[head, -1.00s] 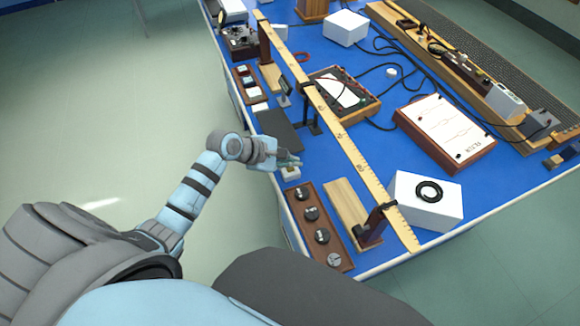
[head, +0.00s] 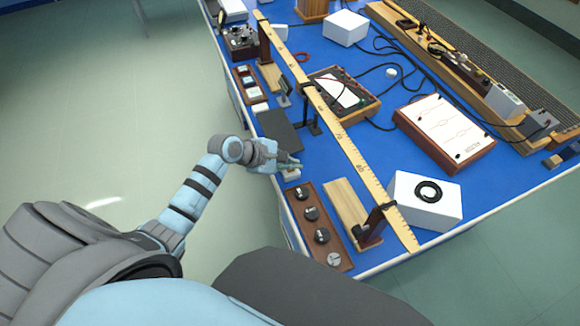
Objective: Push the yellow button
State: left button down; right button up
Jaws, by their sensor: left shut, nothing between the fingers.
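My left gripper (head: 291,164) is shut and empty, over the left edge of the blue bench. Its fingers point right, over a small pale box (head: 292,176) on the bench. The box shows only in part beneath the fingers. I cannot make out a yellow button; the top of the box is mostly hidden by the gripper. Whether the fingertips touch the box I cannot tell. My right gripper is not in view.
A brown tray with round dark weights (head: 319,229) lies just below the box. A dark flat plate (head: 280,131) lies above it. A long wooden ruler (head: 350,150) runs raised across the bench. A white block with a black ring (head: 447,212) stands right.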

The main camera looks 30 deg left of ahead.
aim_at(291, 170)
pick_arm(q)
jog(key=shift+f, duration=0.4)
dwell(0.5)
jog(key=shift+r+p, duration=0.95)
jog(key=shift+p, duration=0.3)
notch_tip(291, 170, up, 5)
jog(key=p, duration=0.6)
jog(key=shift+r, duration=0.1)
jog(key=shift+f, duration=0.2)
